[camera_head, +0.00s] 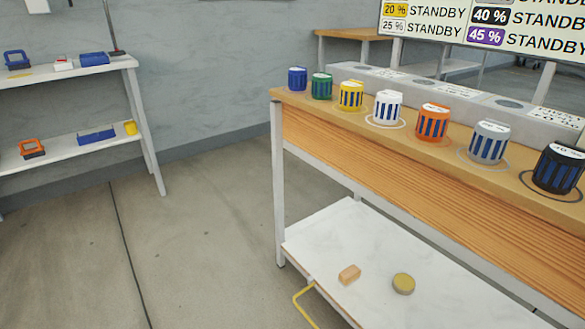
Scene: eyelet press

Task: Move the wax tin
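A small round tin (403,284) with a dull yellow side and a greyish top lies flat on the white lower shelf (375,234) of the wooden bench. It looks like the wax tin, but I can read no label on it. Neither of my grippers is in view.
A small orange-tan block (349,274) lies left of the tin. Several coloured ribbed containers, one orange (432,122), line the benchtop (300,105). A white rack (75,75) stands left; the floor (190,245) between is clear.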

